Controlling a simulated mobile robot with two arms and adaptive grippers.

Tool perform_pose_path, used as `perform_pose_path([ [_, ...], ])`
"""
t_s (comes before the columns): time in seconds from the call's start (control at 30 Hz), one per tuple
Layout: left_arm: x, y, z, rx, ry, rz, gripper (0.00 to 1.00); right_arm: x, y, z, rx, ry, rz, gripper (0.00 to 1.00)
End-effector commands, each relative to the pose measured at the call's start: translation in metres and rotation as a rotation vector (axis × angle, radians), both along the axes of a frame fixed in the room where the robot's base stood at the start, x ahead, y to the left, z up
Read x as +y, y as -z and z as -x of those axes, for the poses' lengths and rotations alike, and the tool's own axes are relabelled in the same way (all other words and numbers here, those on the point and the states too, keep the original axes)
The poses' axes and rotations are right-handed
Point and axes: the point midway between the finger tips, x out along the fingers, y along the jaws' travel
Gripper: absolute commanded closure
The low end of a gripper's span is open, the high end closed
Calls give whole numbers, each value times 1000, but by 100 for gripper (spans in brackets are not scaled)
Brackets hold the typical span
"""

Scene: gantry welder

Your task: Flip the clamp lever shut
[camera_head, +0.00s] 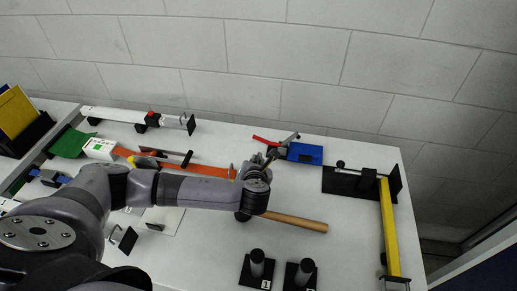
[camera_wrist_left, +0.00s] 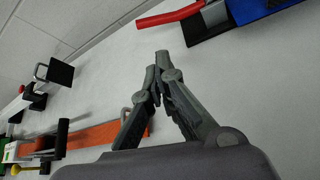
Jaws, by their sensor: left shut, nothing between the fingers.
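The clamp lever has a red handle (camera_head: 265,141) that lies low and points left from a dark clamp beside a blue block (camera_head: 305,152). In the left wrist view the red handle (camera_wrist_left: 170,15) is at the top, with part of the blue block (camera_wrist_left: 252,9) to its right. My left gripper (camera_head: 271,154) is just in front of the handle and the clamp. Its fingertips (camera_wrist_left: 157,62) are shut together and empty, and they appear apart from the handle. The clamp's pivot is partly cut off in the wrist view. My right gripper is not in view.
A wooden handle (camera_head: 297,221) lies below my left wrist. An orange strip (camera_head: 205,170) lies to the left. Black numbered stands (camera_head: 257,265) are at the front. A yellow bar (camera_head: 389,228) runs along the right side. The table between these is clear.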

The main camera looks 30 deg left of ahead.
Motion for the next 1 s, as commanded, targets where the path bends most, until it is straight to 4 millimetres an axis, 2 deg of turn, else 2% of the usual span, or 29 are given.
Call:
perform_pose_path([
  [0.23, 0, 0, -2, -2, 1, 1, 100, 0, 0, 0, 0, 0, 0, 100],
  [0.37, 5, 4, -10, -2, -1, 0, 100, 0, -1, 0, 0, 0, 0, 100],
  [0.8, 30, 37, -63, -2, -1, 0, 100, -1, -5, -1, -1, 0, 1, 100],
  [1.0, 36, 46, -76, -2, 1, 2, 100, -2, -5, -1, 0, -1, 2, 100],
])
